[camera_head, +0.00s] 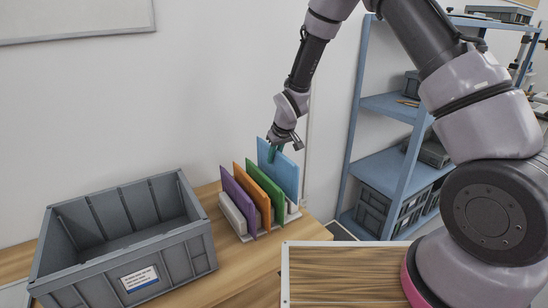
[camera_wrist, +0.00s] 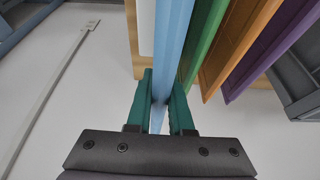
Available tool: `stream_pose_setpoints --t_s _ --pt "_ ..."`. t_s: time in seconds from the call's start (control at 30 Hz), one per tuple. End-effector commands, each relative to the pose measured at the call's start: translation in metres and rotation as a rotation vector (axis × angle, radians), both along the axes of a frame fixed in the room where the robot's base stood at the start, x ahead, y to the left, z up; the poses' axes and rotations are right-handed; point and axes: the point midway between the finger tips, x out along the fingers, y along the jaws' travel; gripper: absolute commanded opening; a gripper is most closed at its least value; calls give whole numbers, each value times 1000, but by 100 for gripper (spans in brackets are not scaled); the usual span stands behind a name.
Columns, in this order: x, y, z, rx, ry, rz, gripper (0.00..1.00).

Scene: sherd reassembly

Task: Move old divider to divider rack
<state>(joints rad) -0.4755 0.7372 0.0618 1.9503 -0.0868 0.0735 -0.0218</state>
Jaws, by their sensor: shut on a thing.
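The rack (camera_head: 294,216) stands on the wooden table and holds several upright coloured dividers. From left to right in the head view they are purple (camera_head: 235,199), orange (camera_head: 256,189), green (camera_head: 264,190) and light blue (camera_head: 287,177). My gripper (camera_head: 274,154) is at the top edge of the light blue divider. In the wrist view my gripper (camera_wrist: 160,103) has its teal fingers shut on the light blue divider (camera_wrist: 170,40), one on each side. The green (camera_wrist: 203,40), orange (camera_wrist: 237,45) and purple (camera_wrist: 270,55) dividers stand beside it. Which divider is the old one cannot be told.
A grey crate (camera_head: 185,244), seemingly empty, with a white label stands left of the rack. A wood-grained tray or board with a pale rim (camera_head: 284,272) lies at the front right. A blue shelf unit (camera_head: 385,163) with grey boxes stands behind on the right.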

Motion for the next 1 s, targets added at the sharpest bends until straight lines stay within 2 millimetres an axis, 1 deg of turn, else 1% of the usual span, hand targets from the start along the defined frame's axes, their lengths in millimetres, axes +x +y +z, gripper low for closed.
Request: stream_pose_setpoints --t_s 0.17,0.7,1.0 --pt "0 0 -4 0 0 0 0" --pt "0 0 -25 0 0 1 0" --pt "0 0 -26 0 0 0 0"
